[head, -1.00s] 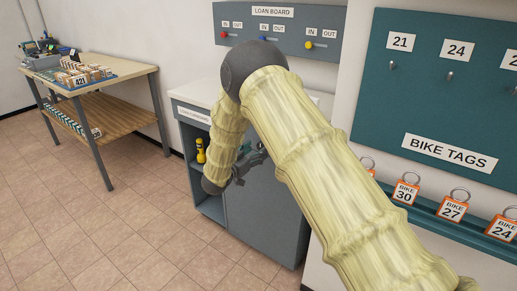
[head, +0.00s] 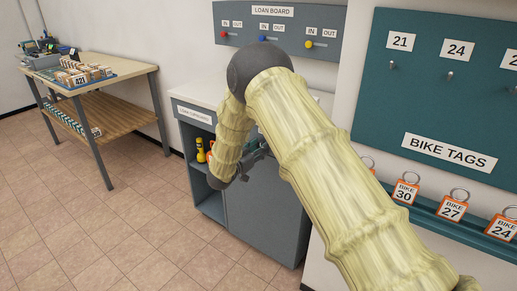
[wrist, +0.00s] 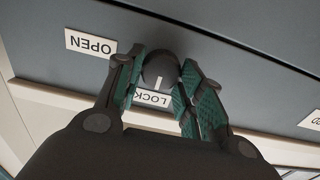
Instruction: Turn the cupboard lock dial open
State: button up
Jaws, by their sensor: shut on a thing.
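The dark round lock dial (wrist: 160,68) shows in the wrist view on the grey cupboard front. Its white mark points toward the LOCK label (wrist: 152,98). The OPEN label (wrist: 90,43) is to the left of the dial; both labels appear upside down. My gripper (wrist: 164,72) has its green-padded fingers on either side of the dial and is shut on it. In the head view the grey loan cupboard (head: 265,215) stands beyond my arm, which hides the dial and most of my gripper.
The cupboard's open left bay holds a yellow item (head: 200,150). The loan board (head: 235,38) hangs above. A bike tags board (head: 450,105) with orange tags below is at right. A wooden-topped table (head: 115,66) stands at left, with clear tiled floor in front.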

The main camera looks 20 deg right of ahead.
jog(key=shift+f+m, duration=0.1)
jog(key=shift+m, duration=0.3)
jog(key=shift+s+d+f+m+b, duration=0.1)
jog(key=shift+f+m+b, duration=0.05)
jog(key=shift+m+b, duration=3.5)
jog(key=shift+s+d+f+m+b, duration=0.1)
jog(key=shift+m+b, duration=2.1)
jog(key=shift+m, duration=2.75)
jog(key=o, duration=1)
jog(key=shift+r, duration=0.1)
jog(key=shift+a, duration=0.1)
jog(key=v, duration=1.2)
